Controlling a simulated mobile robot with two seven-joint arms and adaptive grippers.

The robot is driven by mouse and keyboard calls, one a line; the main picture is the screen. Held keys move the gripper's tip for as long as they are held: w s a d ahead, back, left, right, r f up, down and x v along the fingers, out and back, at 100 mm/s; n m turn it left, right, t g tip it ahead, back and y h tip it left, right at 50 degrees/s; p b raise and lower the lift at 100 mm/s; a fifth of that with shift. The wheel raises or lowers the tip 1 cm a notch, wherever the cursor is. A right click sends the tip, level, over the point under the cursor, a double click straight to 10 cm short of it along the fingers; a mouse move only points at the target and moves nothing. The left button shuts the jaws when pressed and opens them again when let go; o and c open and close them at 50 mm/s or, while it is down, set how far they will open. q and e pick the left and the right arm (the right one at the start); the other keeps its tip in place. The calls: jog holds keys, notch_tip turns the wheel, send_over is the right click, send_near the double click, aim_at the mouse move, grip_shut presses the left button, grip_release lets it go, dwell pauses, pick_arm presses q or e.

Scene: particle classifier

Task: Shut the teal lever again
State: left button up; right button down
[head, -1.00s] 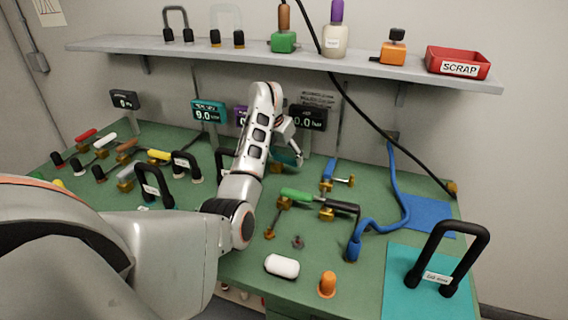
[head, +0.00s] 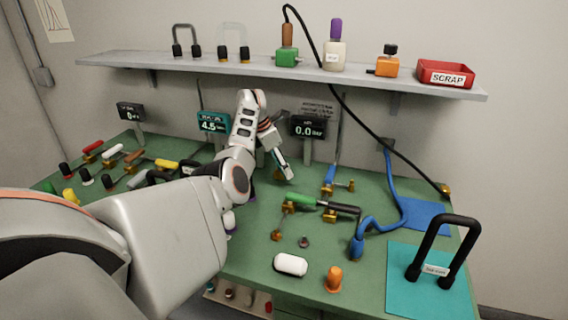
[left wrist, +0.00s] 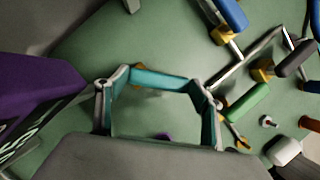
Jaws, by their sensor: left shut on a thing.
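The teal lever (left wrist: 160,80) shows in the left wrist view as a teal bar spanning between the tips of my left gripper (left wrist: 160,88). A small brass part shows at its left end. In the head view my left gripper (head: 283,166) is low over the middle of the green bench, shut on the lever, which is mostly hidden there by the fingers and arm. The teal gauge (head: 212,122) behind reads about 4.5. My right gripper is not in view.
A green-handled lever (head: 301,199) and a blue-handled one (head: 329,177) stand to the right. A blue hose (head: 396,190), white capsule (head: 290,264) and orange knob (head: 333,278) are nearby. A dark gauge (head: 308,127) reads 0.0. Several levers (head: 113,152) crowd the left.

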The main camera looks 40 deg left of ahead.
pick_arm(q)
jog(key=shift+s+a+f+m+h, duration=0.15)
jog(key=shift+m+h, duration=0.15)
jog(key=shift+m, duration=0.5)
jog(key=shift+c, duration=0.2)
jog(key=o, duration=1.6)
